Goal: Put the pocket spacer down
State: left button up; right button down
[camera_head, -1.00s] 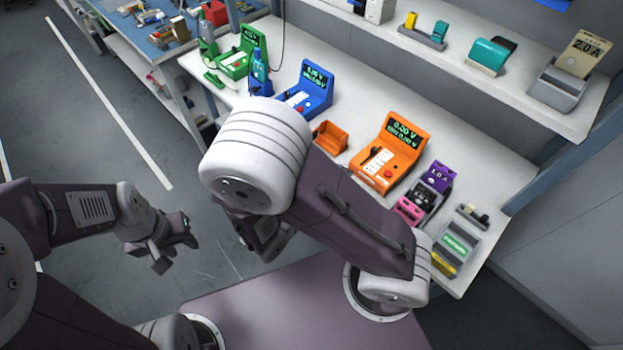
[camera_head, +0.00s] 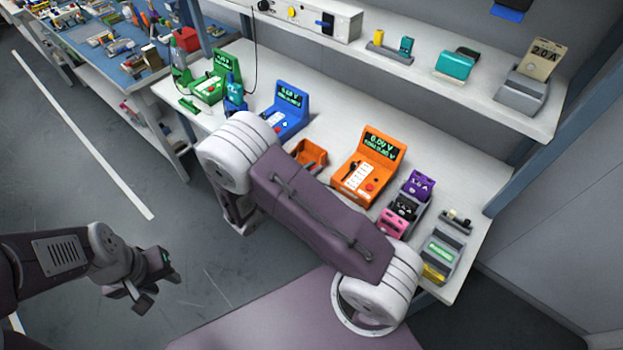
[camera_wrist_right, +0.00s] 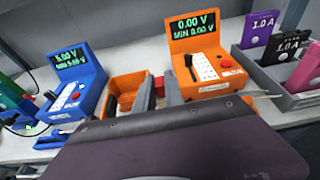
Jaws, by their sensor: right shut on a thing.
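I cannot tell whether the piece touches anything. In the head view my right arm hides this gripper. My left gripper (camera_head: 132,294) is open and empty over the floor.
In the head view the orange bin (camera_head: 309,154) lies between the blue tester (camera_head: 287,108) and orange tester (camera_head: 370,168). A grey rack (camera_head: 404,212) with purple, black and pink cells stands to the right. A shelf (camera_head: 430,82) overhangs the back of the bench.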

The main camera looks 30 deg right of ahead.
notch_tip(320, 180, down, 3)
jog(key=shift+s+f, duration=0.1)
jog(key=shift+f, duration=0.45)
jog(key=shift+f+b, duration=0.1)
jog(key=shift+b, duration=0.25)
jog(key=c, duration=1.4)
grip_release()
jog(key=shift+c, duration=0.2)
